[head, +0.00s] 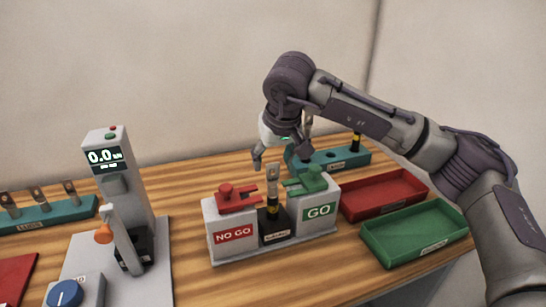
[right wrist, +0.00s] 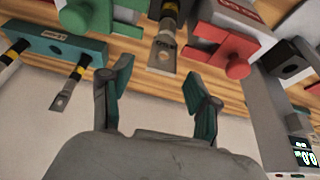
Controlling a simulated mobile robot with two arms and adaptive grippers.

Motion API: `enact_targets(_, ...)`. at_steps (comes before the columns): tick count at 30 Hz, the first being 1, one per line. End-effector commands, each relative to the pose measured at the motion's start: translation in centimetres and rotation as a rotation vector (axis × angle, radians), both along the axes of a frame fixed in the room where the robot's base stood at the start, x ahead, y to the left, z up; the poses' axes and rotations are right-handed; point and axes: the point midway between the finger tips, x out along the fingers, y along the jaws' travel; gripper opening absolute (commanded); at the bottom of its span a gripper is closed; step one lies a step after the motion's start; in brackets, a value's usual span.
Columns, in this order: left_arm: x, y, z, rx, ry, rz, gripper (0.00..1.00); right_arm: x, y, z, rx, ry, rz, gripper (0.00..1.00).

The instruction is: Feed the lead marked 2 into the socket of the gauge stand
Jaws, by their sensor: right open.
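The gauge stand (head: 233,250) has a red NO GO gauge (head: 237,200) and a green GO gauge (head: 310,181) on grey blocks. Between them a lead with a flat, holed metal tip and a yellow-black band (head: 272,190) stands upright in the black middle socket block (head: 277,228). No number 2 is legible on it. My right gripper (head: 282,148) is open just above this lead. In the right wrist view the lead's tip (right wrist: 162,54) shows between and beyond the open fingers (right wrist: 160,78), apparently not gripped. My left gripper is not in view.
A teal rack (head: 325,162) with leads stands behind; another teal rack (head: 50,215) with several leads is at left. A grey tester with a 0.0 display (head: 120,180) stands left of the gauge stand. Red (head: 385,208) and green (head: 415,250) trays lie at right.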

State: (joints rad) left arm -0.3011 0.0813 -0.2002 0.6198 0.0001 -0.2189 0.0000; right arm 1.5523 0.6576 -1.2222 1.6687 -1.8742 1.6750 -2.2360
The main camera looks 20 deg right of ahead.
Motion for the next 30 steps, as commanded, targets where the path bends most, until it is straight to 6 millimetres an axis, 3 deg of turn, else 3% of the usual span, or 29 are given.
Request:
enact_targets(5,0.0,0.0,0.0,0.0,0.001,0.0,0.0,-0.5,0.0,1.5,0.001,-0.005,0.0,0.61)
enact_targets(19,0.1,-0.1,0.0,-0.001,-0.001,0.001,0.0,-3.9,-0.1,9.8,0.001,-0.005,0.0,0.61)
enact_targets(30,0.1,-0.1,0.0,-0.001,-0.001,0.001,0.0,-4.6,-0.2,11.2,0.001,-0.002,0.0,0.61)
